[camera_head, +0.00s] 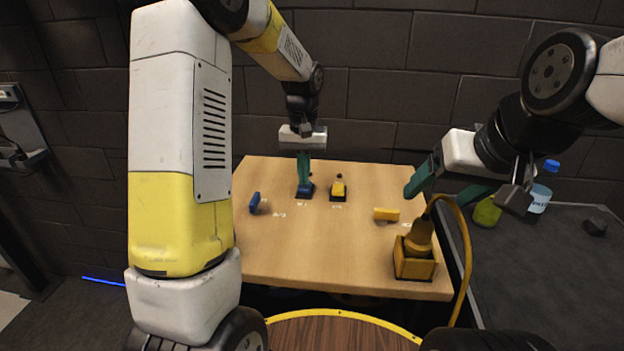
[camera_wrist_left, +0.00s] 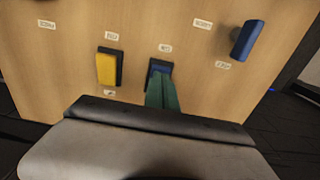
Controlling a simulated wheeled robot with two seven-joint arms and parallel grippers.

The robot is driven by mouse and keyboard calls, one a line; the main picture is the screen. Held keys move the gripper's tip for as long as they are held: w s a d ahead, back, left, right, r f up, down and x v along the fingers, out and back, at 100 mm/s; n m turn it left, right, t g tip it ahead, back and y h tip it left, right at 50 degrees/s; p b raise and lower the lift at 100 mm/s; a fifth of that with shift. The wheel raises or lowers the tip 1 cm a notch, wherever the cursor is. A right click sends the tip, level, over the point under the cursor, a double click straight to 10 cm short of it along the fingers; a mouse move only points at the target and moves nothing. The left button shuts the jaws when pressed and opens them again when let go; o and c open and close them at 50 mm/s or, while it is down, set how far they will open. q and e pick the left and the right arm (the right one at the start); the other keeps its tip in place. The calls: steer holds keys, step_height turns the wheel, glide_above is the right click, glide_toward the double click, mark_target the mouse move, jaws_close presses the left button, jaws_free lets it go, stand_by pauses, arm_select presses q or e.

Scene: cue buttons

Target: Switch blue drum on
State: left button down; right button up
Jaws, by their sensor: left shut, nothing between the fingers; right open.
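A blue rocker-like switch in a dark frame (camera_head: 305,193) stands on the wooden board; it also shows in the left wrist view (camera_wrist_left: 158,67). A separate blue rounded block (camera_head: 254,202) stands near the board's left edge and also shows in the left wrist view (camera_wrist_left: 247,40). I cannot tell from the labels which one is the drum. My left gripper (camera_head: 304,182) is shut and empty, pointing down at the framed blue switch. Its green fingertips (camera_wrist_left: 161,82) overlap the near part of that switch; contact is unclear. My right gripper (camera_head: 434,195) is open above the board's right edge.
A yellow switch in a dark frame (camera_head: 338,188) stands just right of the framed blue one. A yellow block (camera_head: 386,214) and a yellow box (camera_head: 414,265) with a cable are further right.

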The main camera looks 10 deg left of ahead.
mark_target(304, 188)
arm_select(q)
steer(key=shift+f, duration=0.8)
stand_by(0.4)
steer(key=shift+r, duration=3.5)
steer(key=shift+s+r, duration=0.15)
steer(key=shift+r, duration=0.05)
steer(key=s+a+r+t+h, duration=0.1)
steer(key=s+r+t, duration=0.2)
steer(key=s, duration=0.9)
steer(key=s+a+r+t+h, duration=0.1)
steer(key=s+r+t, duration=0.2)
steer(key=s, duration=0.8)
steer(key=shift+s+a+r+m, duration=0.3)
steer(key=shift+s+a+r, duration=0.1)
steer(key=shift+r, duration=0.5)
